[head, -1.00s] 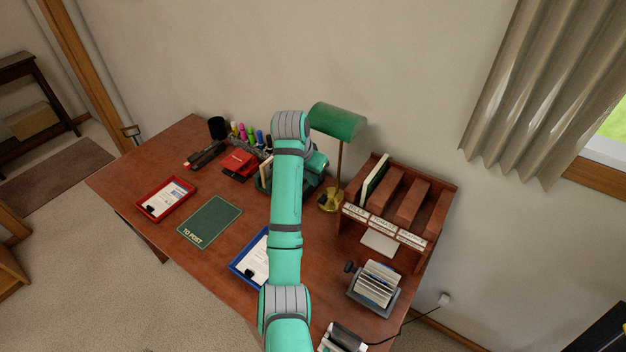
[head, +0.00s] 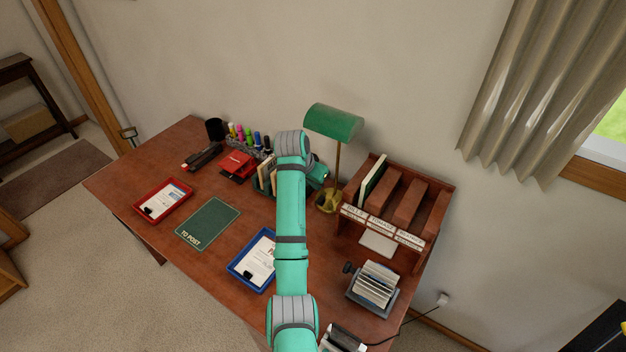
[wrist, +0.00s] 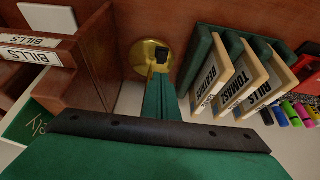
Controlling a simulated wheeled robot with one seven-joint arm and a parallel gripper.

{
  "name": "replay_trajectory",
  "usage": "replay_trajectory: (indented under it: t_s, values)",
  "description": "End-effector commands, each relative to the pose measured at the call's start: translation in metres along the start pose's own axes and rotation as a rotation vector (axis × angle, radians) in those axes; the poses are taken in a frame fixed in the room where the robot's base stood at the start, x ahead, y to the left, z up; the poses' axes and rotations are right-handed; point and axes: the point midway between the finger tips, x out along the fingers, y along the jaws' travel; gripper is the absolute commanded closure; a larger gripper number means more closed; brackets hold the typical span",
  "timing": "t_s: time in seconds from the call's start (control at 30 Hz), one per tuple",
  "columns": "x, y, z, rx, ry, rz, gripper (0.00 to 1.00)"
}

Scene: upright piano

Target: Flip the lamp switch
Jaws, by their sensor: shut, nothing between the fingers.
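The desk lamp has a green shade (head: 334,121) on a thin brass stem above a round brass base (head: 328,201). In the wrist view, the brass base (wrist: 143,50) is at upper centre. My gripper (wrist: 160,72) is shut and empty, its narrow teal fingers pointing at this base, with the tips over it. A small dark piece shows at the tips; I cannot tell whether it is the lamp switch or a fingertip, or whether they touch. In the head view, my arm hides part of the gripper, left of the lamp.
A wooden letter rack (head: 395,205) stands close right of the lamp. A green holder with labelled cards (wrist: 233,75) is close on the other side. A card file (head: 373,287), blue tray (head: 240,270) and red tray (head: 163,201) are on the desk (head: 130,180).

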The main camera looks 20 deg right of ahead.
Motion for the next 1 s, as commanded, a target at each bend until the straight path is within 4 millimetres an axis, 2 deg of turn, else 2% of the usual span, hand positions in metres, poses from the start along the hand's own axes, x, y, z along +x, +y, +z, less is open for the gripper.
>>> replay_trajectory:
  t_s: [0.2,0.43,0.6,1.0]
  values:
    - [0.041,0.0,0.001,0.001,-0.003,0.0,1.0]
    - [0.07,0.0,0.002,0.0,-0.002,0.0,1.0]
    - [0.079,0.0,0.003,0.001,-0.001,0.0,1.0]
    - [0.081,0.002,0.001,0.004,-0.004,0.001,1.0]
